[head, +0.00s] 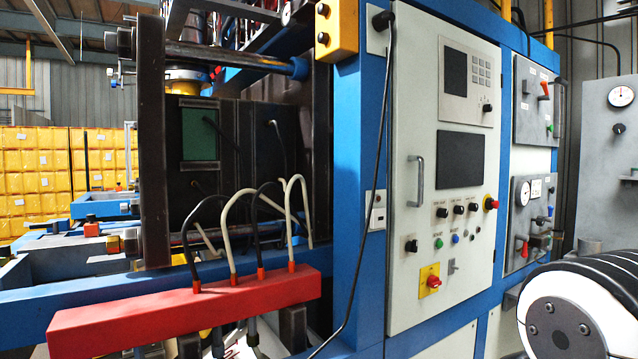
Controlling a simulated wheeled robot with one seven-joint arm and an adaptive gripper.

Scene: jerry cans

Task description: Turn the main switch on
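A red rotary switch (433,282) on a yellow square plate sits low on the pale control cabinet door (408,255). It looks like the main switch, though no readable label confirms this. Its exact turn position is too small to tell. Nothing touches it, and it is in plain view. My gripper is not in view.
Above the switch are several knobs and buttons, a red emergency-type button (491,202), a dark screen (460,159) and a door handle (416,181). A black cable (376,185) hangs left of the door. A red manifold (190,312) with hoses juts out at lower left.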

